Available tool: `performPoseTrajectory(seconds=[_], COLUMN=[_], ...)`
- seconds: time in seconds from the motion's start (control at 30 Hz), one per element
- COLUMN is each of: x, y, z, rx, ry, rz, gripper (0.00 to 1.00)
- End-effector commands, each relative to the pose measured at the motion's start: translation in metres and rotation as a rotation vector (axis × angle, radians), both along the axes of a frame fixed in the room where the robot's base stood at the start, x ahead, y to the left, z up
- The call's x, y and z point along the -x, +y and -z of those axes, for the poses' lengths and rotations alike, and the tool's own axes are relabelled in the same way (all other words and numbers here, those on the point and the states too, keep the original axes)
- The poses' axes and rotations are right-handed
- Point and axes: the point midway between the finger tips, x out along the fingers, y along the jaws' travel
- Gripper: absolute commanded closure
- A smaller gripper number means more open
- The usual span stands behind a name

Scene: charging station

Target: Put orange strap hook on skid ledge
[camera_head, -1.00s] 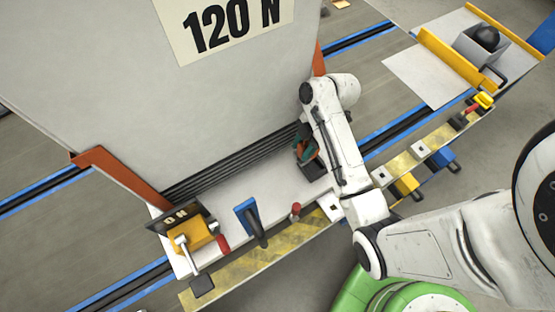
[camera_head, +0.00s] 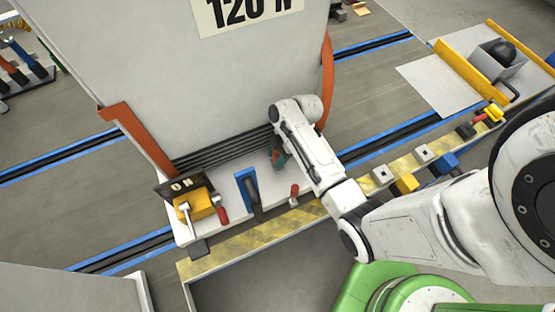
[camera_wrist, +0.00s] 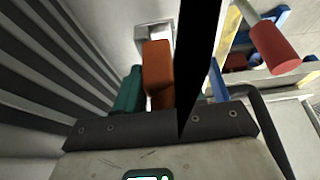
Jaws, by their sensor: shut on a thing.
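An orange block-like piece (camera_wrist: 158,68), which looks like the orange strap hook, shows between my gripper's fingers in the wrist view, beside a teal part (camera_wrist: 128,92). A black strip crosses in front on its right. In the head view my gripper (camera_head: 279,160) is shut and points down beside the ribbed foot of the big pale crate, partly hidden by my arm. The white skid ledge (camera_head: 225,188) runs along the crate's foot, under and left of my gripper. I cannot tell whether the held piece touches the ledge.
A blue upright handle (camera_head: 247,188), a red-topped knob (camera_head: 294,191) and a yellow switch box (camera_head: 194,205) stand along the ledge. A yellow-black striped edge (camera_head: 245,240) borders it. Orange corner brackets (camera_head: 140,135) sit on the crate.

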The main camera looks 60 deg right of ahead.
Motion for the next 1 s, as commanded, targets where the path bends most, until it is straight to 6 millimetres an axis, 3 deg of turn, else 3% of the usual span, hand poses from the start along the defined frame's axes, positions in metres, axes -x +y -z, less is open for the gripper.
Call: performPoseTrajectory(seconds=[0.2,0.63,0.67,0.9,1.0], x=[0.001,0.0,0.001,0.001,0.001], y=[0.0,0.0,0.0,0.0,0.0], z=[0.028,0.034,0.033,0.033,0.033], rx=[-0.001,0.0,0.0,-0.001,-0.001], ry=[0.001,0.0,0.0,0.001,0.001], rz=[0.001,0.001,0.001,0.001,0.001], gripper=[0.95,0.95,0.59,0.36,0.36])
